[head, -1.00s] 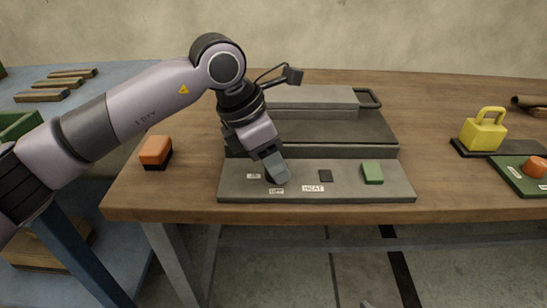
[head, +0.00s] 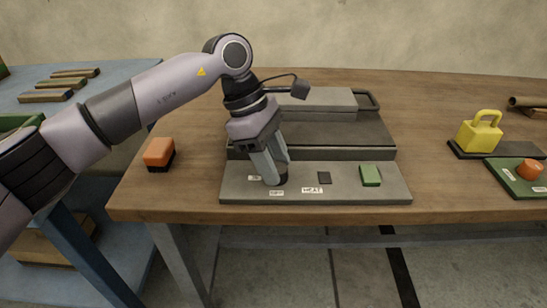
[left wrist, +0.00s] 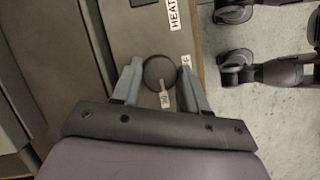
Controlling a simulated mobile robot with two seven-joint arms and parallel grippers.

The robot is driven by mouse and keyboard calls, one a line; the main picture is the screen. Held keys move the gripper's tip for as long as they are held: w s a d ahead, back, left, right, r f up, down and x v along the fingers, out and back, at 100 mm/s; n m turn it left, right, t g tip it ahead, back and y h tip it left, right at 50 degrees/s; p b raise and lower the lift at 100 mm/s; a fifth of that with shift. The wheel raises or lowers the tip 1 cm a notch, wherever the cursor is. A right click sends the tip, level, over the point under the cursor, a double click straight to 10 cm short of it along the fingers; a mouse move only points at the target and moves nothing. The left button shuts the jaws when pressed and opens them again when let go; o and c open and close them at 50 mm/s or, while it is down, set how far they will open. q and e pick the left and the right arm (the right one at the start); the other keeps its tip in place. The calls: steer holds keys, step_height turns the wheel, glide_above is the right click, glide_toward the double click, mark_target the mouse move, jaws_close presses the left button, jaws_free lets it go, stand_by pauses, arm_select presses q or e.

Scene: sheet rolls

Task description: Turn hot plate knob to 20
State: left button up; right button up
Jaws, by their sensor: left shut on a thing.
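The hot plate (head: 236,187) sits near the table's front edge, with a grey front panel and a darker raised top behind. Its dark round knob (left wrist: 158,72) lies between my left gripper's two fingertips (left wrist: 160,74) in the left wrist view. In the head view the left gripper (head: 274,180) points down at the panel's left part, and its fingers partly hide the knob. It is shut on the knob. Small white labels surround the knob; one reads HEAT (head: 312,189). My right gripper is not in view.
A dark square (head: 324,177) and a green block (head: 370,175) are on the panel's right part. An orange-and-black block (head: 159,154) stands left of the hot plate. A yellow weight-like object (head: 480,133) stands at the right. Bare wood (head: 425,130) lies between.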

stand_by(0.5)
arm_select(q)
steer(key=o, duration=1)
steer(key=p+v, duration=0.1)
steer(key=v, duration=0.5)
steer(key=shift+w, duration=0.1)
steer(key=shift+a+r, duration=0.25)
steer(key=shift+r, duration=0.3)
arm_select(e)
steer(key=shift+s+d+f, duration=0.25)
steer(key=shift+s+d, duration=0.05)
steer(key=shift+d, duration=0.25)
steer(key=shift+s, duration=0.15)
